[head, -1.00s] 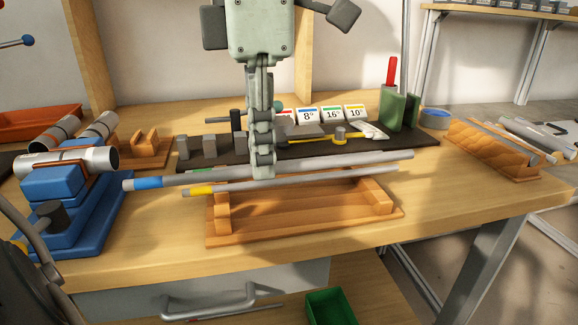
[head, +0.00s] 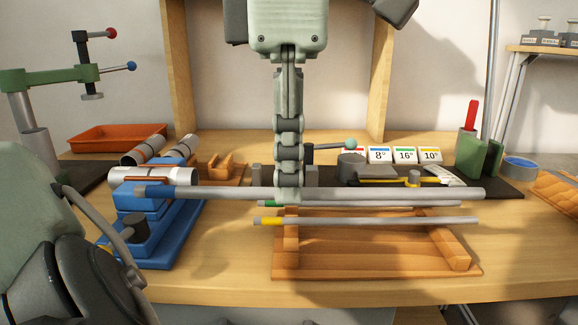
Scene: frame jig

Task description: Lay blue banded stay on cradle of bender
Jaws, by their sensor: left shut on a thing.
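The blue banded stay is a long grey tube (head: 400,193) with a blue band (head: 152,191) near its left end. My left gripper (head: 287,192) comes down from above and is shut on the tube near its middle. The stay is held roughly level above the wooden rack, its left end in front of a blue fixture (head: 150,242); I cannot tell whether they touch. A green machine with red and blue knobbed levers (head: 60,77) stands at the left; I cannot tell for sure which device is the bender. My right gripper is not in view.
The wooden rack (head: 375,270) holds a yellow banded stay (head: 370,221) and a green banded stay (head: 350,204). A dark mat (head: 500,185) with tools and number cards lies behind. An orange tray (head: 115,138) is at the back left.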

